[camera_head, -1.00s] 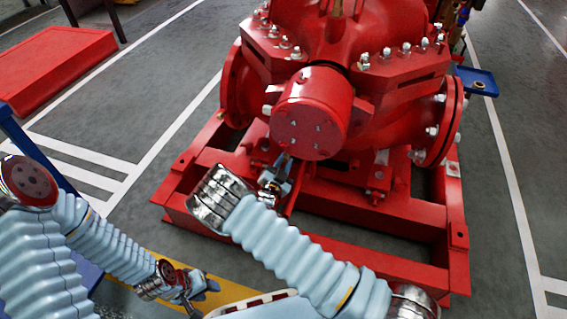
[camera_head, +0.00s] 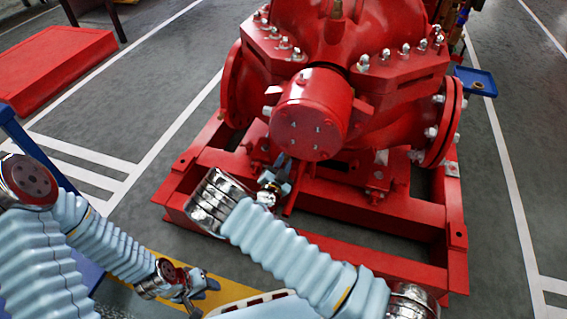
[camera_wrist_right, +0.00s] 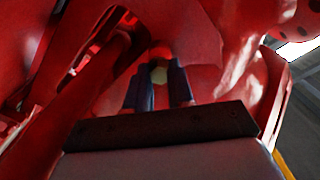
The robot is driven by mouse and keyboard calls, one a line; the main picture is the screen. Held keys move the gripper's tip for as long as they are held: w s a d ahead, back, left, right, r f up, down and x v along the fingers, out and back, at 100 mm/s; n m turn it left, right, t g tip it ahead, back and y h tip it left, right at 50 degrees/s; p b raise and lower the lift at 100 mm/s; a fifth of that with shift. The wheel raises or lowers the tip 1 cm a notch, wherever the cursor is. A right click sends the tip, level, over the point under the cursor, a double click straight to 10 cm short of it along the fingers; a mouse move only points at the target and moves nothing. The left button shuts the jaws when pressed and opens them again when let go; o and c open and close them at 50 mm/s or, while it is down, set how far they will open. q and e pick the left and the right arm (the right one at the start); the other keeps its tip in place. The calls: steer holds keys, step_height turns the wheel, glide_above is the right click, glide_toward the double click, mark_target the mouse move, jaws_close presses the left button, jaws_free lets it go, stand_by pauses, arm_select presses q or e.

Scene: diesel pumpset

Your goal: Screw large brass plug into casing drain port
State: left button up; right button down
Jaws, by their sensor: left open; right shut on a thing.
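The red pump casing (camera_head: 390,115) fills the upper middle of the head view. My right gripper (camera_head: 284,162) is low at its front, just below the end of the round red housing (camera_head: 312,115). The plug is hidden in the head view. I cannot make out the drain port or whether the plug touches it. My left gripper (camera_head: 206,287) is open at the lower left, away from the pump.
The red base frame (camera_head: 390,220) surrounds the casing's foot, with rails close to my right wrist. A flange (camera_head: 440,125) with bolts stands at right, near a small blue tray (camera_head: 476,82). A red platform (camera_head: 55,65) lies at far left.

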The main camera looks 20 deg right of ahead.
steer(key=m, duration=0.6)
steer(key=shift+w+r+m, duration=0.1)
steer(key=shift+m, duration=0.3)
steer(key=m, duration=0.4)
steer(key=shift+d+m, duration=0.1)
steer(key=shift+m, duration=0.2)
steer(key=c, duration=0.9)
jaws_free()
steer(key=shift+c, duration=0.2)
steer(key=shift+o, duration=0.2)
